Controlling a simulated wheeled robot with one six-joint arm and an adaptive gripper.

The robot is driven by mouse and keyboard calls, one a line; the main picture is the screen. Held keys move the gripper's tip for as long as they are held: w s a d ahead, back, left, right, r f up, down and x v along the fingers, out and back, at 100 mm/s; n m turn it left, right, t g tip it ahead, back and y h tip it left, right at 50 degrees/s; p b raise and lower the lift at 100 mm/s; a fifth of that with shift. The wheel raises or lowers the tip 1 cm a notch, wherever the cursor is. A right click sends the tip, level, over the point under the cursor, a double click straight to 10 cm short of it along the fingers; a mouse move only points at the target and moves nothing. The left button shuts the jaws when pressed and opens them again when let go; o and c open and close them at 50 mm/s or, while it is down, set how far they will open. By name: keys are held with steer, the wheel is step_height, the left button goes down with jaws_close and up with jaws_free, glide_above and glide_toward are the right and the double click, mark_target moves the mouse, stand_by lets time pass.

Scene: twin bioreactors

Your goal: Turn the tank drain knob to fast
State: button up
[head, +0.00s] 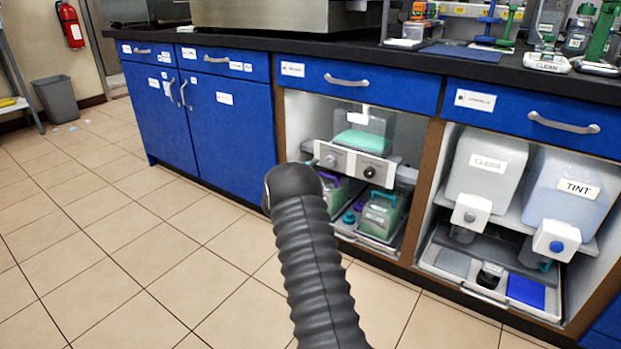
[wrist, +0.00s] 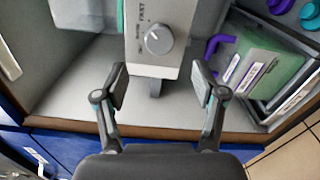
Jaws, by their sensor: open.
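In the wrist view a round grey knob (wrist: 158,39) with a small light mark sits on a pale panel (wrist: 178,14); I cannot read its lettering for sure. My gripper (wrist: 160,82) is open and empty, its fingers apart just below the knob in the picture, not touching it. In the head view a grey knob (head: 330,161) and a black knob (head: 371,172) sit on panels under a tank with green contents (head: 361,141) in the middle cabinet bay. I cannot tell for sure which is the drain knob. My gripper is hidden behind my arm there.
The right bay holds tanks marked CLEAR (head: 484,186) and TINT (head: 553,210).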

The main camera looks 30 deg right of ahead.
steer(key=v, duration=0.3)
steer(key=shift+s+a, duration=0.2)
stand_by(0.4)
